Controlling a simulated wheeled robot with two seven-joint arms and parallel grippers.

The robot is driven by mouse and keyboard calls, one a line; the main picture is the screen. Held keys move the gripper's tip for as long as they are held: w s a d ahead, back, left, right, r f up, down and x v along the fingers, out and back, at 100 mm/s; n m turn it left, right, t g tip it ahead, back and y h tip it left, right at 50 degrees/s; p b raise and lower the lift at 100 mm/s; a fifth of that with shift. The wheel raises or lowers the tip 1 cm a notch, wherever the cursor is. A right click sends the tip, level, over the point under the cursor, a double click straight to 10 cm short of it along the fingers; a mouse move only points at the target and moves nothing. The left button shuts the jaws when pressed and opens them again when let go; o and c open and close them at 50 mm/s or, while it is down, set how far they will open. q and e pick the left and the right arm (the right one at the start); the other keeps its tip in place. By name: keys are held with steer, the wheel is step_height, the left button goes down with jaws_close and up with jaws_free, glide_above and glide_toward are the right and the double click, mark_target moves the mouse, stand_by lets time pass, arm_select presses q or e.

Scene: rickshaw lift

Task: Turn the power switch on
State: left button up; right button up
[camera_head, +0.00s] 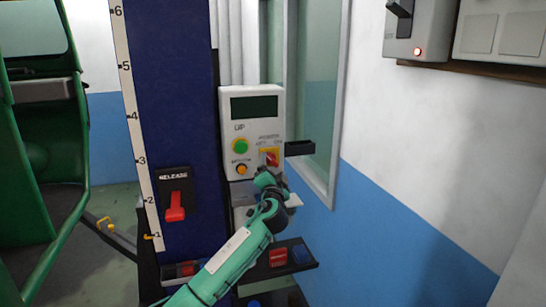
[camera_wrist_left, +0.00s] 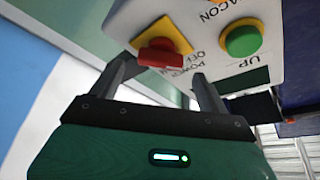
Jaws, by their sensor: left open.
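The power switch (camera_head: 271,160) is a red knob on a yellow plate, on a light grey control box (camera_head: 238,107). In the left wrist view, the red knob (camera_wrist_left: 160,54) shows just beyond the space between my left fingertips (camera_wrist_left: 163,72). The fingers are apart with nothing held between them; contact with the knob cannot be told. In the head view my left gripper (camera_head: 268,180) is just below the switch, and its fingers are mostly hidden. My right gripper is not in view.
A green button (camera_head: 240,146) and an orange button (camera_head: 241,170) sit left of the switch. A red release lever (camera_head: 175,207) is on the blue column. A dark bracket (camera_head: 300,148) juts out right of the box. A tray with a red block (camera_head: 278,257) lies below.

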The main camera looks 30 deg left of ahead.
mark_target(273, 161)
arm_select(q)
steer(key=shift+p+x, duration=0.5)
steer(key=shift+x, duration=1.65)
